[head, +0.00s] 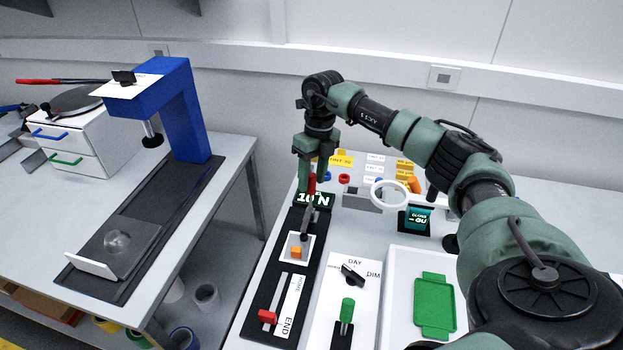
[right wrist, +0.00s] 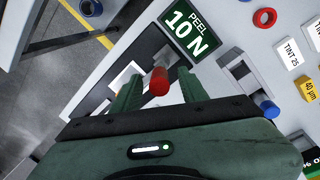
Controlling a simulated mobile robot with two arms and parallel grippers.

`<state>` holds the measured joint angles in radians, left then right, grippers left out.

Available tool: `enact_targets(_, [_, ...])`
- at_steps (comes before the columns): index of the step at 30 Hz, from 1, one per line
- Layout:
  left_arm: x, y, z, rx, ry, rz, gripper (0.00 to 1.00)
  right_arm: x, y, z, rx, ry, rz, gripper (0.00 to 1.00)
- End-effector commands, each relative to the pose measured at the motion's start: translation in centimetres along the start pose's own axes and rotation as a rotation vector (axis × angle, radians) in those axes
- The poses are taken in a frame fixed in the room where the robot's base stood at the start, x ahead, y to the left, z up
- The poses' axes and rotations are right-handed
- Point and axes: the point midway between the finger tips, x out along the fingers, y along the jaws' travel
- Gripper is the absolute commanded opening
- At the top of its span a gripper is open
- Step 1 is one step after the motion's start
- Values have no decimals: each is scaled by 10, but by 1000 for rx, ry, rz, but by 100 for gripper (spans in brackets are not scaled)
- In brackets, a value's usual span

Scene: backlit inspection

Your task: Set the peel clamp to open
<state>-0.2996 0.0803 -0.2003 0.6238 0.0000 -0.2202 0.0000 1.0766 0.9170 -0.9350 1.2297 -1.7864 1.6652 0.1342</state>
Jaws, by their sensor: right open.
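The peel tester is a black track (head: 285,262) with a dark green display (head: 313,200) reading 10 N; the display also shows in the right wrist view (right wrist: 187,27). A dark lever with a red grip (head: 312,184) stands near the display, above a white plate with an orange block (head: 296,252). I take this lever for the peel clamp. My right gripper (head: 312,172) points down over the grip. In the right wrist view the red grip (right wrist: 159,82) sits between the open green fingers (right wrist: 159,92), with gaps visible. My left gripper is not in view.
A red slider (head: 267,316) is at the track's near end. A green-handled lever (head: 347,309) and black knob (head: 352,274) stand to its right, then a white tray with a green plate (head: 435,305). A white ring (head: 390,194) stands near my right arm. A blue stand (head: 185,110) is left.

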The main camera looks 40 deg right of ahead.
Motion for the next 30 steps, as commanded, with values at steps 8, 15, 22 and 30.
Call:
enact_targets(8, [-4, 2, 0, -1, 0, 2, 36, 15, 0, 0, -1, -2, 0, 43])
enact_targets(15, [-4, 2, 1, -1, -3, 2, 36, 15, 0, 0, -1, -2, 0, 24])
enact_targets(22, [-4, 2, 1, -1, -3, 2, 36, 15, 0, 0, -1, -1, 0, 0])
enact_targets(30, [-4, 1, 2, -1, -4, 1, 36, 14, 0, 0, -1, -1, 0, 0])
